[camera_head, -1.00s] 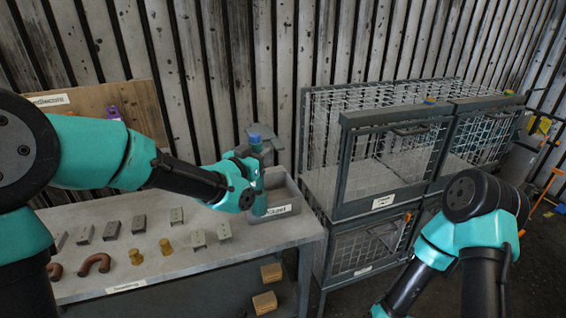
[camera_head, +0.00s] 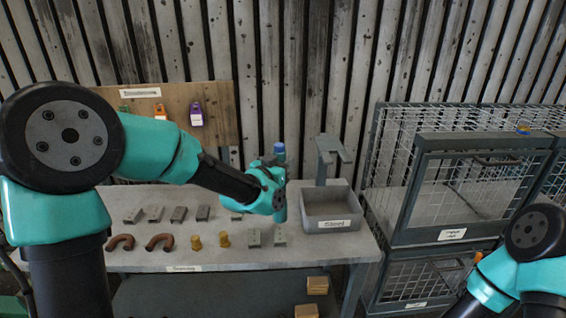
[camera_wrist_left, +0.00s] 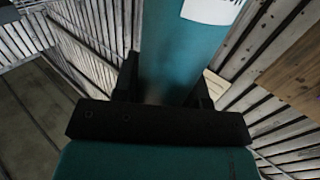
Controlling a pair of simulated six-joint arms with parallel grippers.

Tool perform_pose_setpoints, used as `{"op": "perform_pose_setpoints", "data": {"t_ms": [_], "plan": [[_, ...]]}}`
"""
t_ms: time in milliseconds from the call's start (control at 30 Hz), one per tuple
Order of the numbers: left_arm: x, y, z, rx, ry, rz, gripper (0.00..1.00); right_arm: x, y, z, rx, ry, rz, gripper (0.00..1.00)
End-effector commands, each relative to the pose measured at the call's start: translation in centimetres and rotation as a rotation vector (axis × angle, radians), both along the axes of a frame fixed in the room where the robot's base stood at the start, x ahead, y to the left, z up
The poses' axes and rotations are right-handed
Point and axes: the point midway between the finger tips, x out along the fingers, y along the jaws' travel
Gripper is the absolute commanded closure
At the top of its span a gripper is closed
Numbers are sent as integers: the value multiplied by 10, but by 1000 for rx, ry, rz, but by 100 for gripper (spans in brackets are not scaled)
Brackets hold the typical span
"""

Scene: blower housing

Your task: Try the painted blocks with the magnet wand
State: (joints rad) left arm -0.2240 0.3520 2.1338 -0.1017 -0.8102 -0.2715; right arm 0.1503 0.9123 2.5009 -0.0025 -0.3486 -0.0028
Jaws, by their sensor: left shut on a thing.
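My left gripper (camera_head: 278,193) is shut on the magnet wand, a teal upright cylinder with a blue top (camera_head: 279,149). The wand's teal body with a white label (camera_wrist_left: 180,50) fills the middle of the left wrist view between the black fingers. The gripper holds it above the bench, left of the grey bin; whether its lower end touches anything is unclear. Several small grey blocks (camera_head: 178,214) stand in a back row, one partly hidden by the gripper. Two more grey blocks (camera_head: 254,237) (camera_head: 280,236) stand nearer. My right gripper is out of view.
A grey bin (camera_head: 333,226), its label apparently reading "Steel", sits at the bench's right end, with a grey stand (camera_head: 333,155) behind. Brown U-shaped pieces (camera_head: 159,242) and brass pegs (camera_head: 224,240) line the front. A wire cage (camera_head: 470,190) stands right. A tagged board (camera_head: 215,110) stands behind.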

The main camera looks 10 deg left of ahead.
Motion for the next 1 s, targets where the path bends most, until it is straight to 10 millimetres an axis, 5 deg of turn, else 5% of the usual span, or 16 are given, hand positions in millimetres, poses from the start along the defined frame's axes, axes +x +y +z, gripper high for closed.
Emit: {"op": "perform_pose_setpoints", "data": {"t_ms": [1000], "plan": [[0,0,-59,0,0,0,100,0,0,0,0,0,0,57]]}}
